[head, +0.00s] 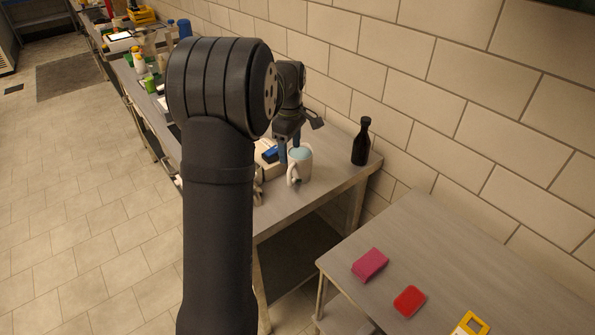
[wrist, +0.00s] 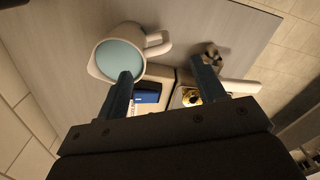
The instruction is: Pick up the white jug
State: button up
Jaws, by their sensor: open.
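My gripper (head: 288,148) is open over the jug's left side. In the wrist view my gripper (wrist: 161,69) has its left finger overlapping the jug's rim and its right finger apart, beyond the handle side. I cannot tell whether the left finger touches the jug.
A dark bottle (head: 361,146) stands right of the jug by the tiled wall. A blue item (wrist: 147,97) and a small metallic object (wrist: 212,56) lie close by. A lower table at right holds a pink block (head: 369,265), a red block (head: 409,301) and a yellow item (head: 462,328).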

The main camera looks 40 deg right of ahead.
aim_at(290, 166)
notch_tip(290, 166, down, 6)
jog(key=shift+f, duration=0.2)
jog(key=shift+s+d+f, duration=0.1)
jog(key=shift+f, duration=1.2)
jog(key=shift+s+d+f, duration=0.1)
jog(key=shift+f, duration=1.2)
jog(key=c, duration=1.1)
